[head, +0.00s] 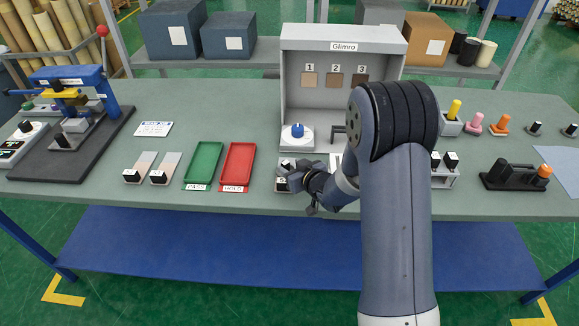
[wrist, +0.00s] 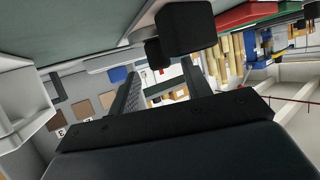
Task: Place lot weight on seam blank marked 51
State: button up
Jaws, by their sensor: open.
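My gripper (head: 312,190) is low over the front middle of the bench, tilted sideways, beside a small holder (head: 284,183) with black-topped pieces. In the wrist view the two fingers of my gripper (wrist: 160,82) are apart with nothing held between them. A black block (wrist: 187,27) is close above the fingers in that view, and a smaller black block (wrist: 158,52) is behind it. I cannot tell which piece is the lot weight. Two pale strips, left (head: 139,167) and right (head: 166,168), lie at the left with black-and-white blocks at their front ends. No marking 51 is legible.
A green tray (head: 204,163) and a red tray (head: 238,165) lie left of my gripper. A grey booth (head: 292,85) with a blue-knobbed device (head: 297,137) stands behind. A blue press (head: 95,85) is far left. My arm hides part of the bench's right middle.

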jog(key=b+v, duration=0.1)
jog(key=v, duration=0.9)
jog(key=shift+s, duration=0.2)
jog(key=p+x, duration=0.1)
jog(key=x, duration=1.1)
jog(key=shift+d, duration=0.1)
jog(key=shift+w+f, duration=0.1)
jog(key=shift+f, duration=0.1)
jog(key=shift+r, duration=0.25)
